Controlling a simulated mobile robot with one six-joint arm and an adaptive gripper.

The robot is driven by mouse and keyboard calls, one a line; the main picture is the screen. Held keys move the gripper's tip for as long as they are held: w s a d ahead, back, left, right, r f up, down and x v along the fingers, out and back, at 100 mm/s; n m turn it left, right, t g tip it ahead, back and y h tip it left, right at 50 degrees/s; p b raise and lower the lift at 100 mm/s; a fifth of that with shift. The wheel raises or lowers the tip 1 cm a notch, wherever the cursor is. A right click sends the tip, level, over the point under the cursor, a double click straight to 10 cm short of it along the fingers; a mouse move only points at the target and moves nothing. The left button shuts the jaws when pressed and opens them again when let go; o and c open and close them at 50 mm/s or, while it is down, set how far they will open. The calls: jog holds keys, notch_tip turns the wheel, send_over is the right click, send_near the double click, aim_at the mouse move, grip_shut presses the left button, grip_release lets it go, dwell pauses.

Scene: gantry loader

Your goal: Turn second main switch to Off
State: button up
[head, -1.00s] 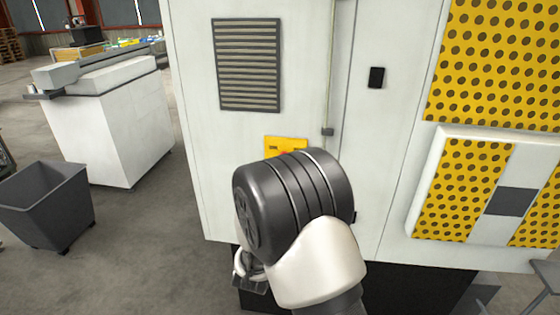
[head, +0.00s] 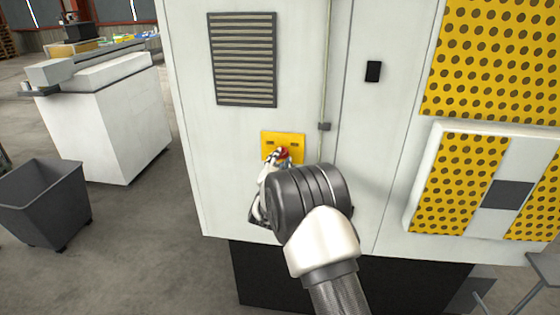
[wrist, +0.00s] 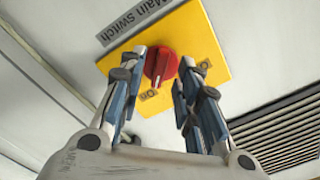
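The main switch is a red rotary knob (wrist: 161,66) on a yellow plate (wrist: 205,40), with a "Main switch" label (wrist: 140,20) beside it. The knob's white mark points toward the word "On" (wrist: 148,95); another, partly readable marking lies to the right. In the head view the knob (head: 284,154) shows on the yellow plate (head: 270,138) of the white cabinet, partly hidden by my gripper (head: 274,165). In the wrist view my gripper (wrist: 165,72) is open, one finger on each side of the knob, with visible gaps. Whether its tips reach knob depth is unclear.
The white cabinet (head: 200,180) has a louvred vent (head: 243,60) above the switch and a vertical conduit (head: 327,80) to its right. Yellow perforated panels (head: 490,60) are at far right. A grey bin (head: 45,200) stands on the floor at left.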

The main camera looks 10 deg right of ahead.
jog(key=shift+w+d, duration=0.15)
jog(key=shift+w, duration=0.25)
grip_shut()
